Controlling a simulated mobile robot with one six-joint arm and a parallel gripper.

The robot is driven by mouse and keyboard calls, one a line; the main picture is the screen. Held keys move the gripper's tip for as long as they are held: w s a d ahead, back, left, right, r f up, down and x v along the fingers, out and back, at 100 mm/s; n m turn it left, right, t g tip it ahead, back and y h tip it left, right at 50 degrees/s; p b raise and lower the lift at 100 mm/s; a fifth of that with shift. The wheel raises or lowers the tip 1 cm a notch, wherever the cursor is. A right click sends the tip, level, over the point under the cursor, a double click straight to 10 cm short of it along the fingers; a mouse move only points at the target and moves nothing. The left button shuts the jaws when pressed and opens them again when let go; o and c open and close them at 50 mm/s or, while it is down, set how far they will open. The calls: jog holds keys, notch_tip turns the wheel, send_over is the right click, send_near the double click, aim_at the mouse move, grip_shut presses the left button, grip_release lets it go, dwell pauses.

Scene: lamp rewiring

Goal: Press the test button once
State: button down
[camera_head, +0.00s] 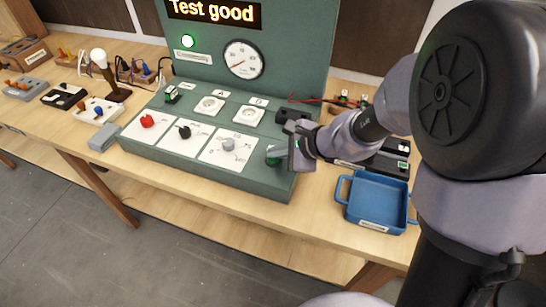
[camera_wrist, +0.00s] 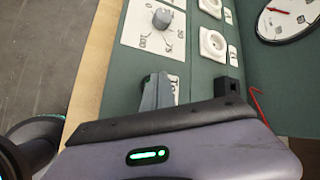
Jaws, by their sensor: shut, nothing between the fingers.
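The green test button (camera_head: 272,161) sits at the right front of the green test panel (camera_head: 180,165). My gripper (camera_head: 277,153) is shut and empty, with its fingertips at the button and partly covering it. I cannot tell whether they touch or press it. In the wrist view the shut fingers (camera_wrist: 155,92) point down at the panel beside a partly hidden label starting "Te" (camera_wrist: 173,84). The button is mostly hidden there.
Red (camera_head: 147,121), black (camera_head: 184,131) and grey (camera_head: 228,144) knobs stand left of the gripper. Sockets (camera_head: 208,105) and a dial gauge (camera_head: 243,59) lie behind. A blue tray (camera_head: 377,202) sits on the right of the wooden table. A bulb lamp (camera_head: 103,70) stands left.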

aim_at(276, 160)
dwell(0.4)
jog(key=shift+r+p, duration=0.55)
jog(key=shift+r, duration=0.25)
notch_tip(276, 160, up, 5)
jog(key=p, duration=0.4)
dwell(0.4)
